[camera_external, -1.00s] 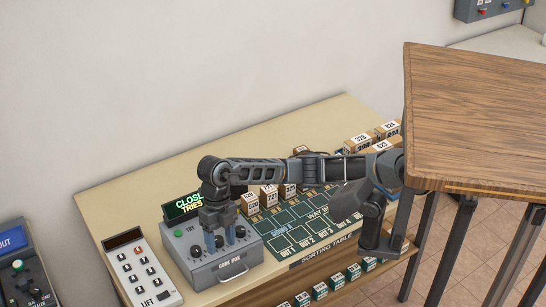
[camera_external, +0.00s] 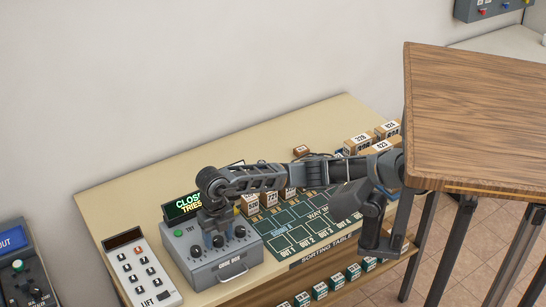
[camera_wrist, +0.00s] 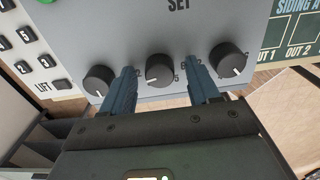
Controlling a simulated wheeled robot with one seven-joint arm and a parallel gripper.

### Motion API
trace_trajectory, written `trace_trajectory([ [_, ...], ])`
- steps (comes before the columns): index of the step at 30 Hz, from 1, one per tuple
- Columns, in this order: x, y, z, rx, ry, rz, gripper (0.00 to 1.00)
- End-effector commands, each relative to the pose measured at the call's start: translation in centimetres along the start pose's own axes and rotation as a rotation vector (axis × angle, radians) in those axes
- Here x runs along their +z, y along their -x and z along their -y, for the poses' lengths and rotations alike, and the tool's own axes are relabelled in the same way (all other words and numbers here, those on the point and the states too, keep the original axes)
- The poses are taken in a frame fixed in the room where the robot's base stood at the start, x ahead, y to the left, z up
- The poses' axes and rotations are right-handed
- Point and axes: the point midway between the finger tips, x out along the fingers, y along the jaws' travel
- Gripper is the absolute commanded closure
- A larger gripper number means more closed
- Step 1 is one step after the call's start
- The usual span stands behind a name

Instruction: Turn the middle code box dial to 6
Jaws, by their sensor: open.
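The grey code box (camera_external: 208,270) stands on the sorting table, with a drawer handle on its front and a display (camera_external: 186,205) behind it whose visible text starts "CLOS" and "TRIES". In the wrist view it has three black dials in a row: left dial (camera_wrist: 99,79), middle dial (camera_wrist: 160,70), right dial (camera_wrist: 229,60). The middle dial's white mark points down and slightly left; the digits by it are partly hidden. My gripper (camera_wrist: 163,85) is open, pointing down, one blue finger on each side of the middle dial, with gaps visible. In the external view my gripper (camera_external: 213,238) is over the box.
A lift keypad (camera_external: 143,271) stands left of the box. Right of it is the green sorting mat (camera_external: 300,229) with several labelled blocks. A wooden table (camera_external: 480,120) stands at the right. My arm spans above the mat.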

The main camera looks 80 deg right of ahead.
Motion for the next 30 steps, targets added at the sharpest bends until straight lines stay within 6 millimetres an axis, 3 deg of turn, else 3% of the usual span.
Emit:
trace_trajectory([
  [8, 0.01, -0.17, 0.00, 0.001, 0.000, 0.000, 0.39],
  [25, 0.01, -0.14, 0.00, 0.000, 0.000, 0.000, 0.94],
  [30, 0.03, -0.16, 0.01, 0.000, 0.007, 0.000, 0.95],
])
